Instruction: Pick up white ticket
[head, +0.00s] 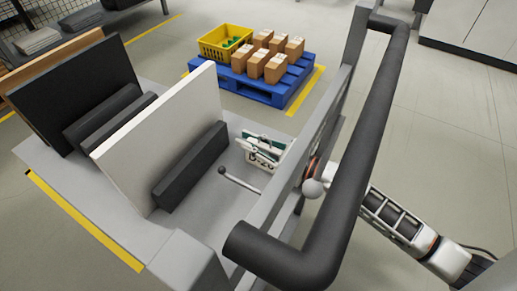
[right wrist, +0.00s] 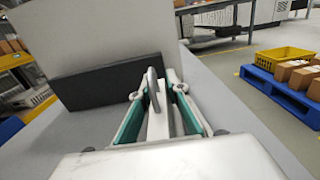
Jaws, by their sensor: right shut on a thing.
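The white ticket (head: 262,160), a small card with dark print, is in the head view at my right gripper (head: 266,147), beyond the dark rail. My right gripper is shut on it. In the right wrist view the gripper (right wrist: 157,95) has green-lined fingers on both sides of a narrow white piece (right wrist: 158,122), which looks like the ticket seen edge-on. The ticket is just above or on the grey cart surface; the frames do not show which. The fingers partly hide it. My left gripper is not in view.
A white panel (head: 160,135) and a black panel (head: 75,90) stand in black holders (head: 190,165) on the grey cart. A thick dark handrail (head: 370,130) crosses in front. A blue pallet (head: 262,91) with a yellow crate (head: 225,42) and cardboard boxes (head: 278,67) sits beyond.

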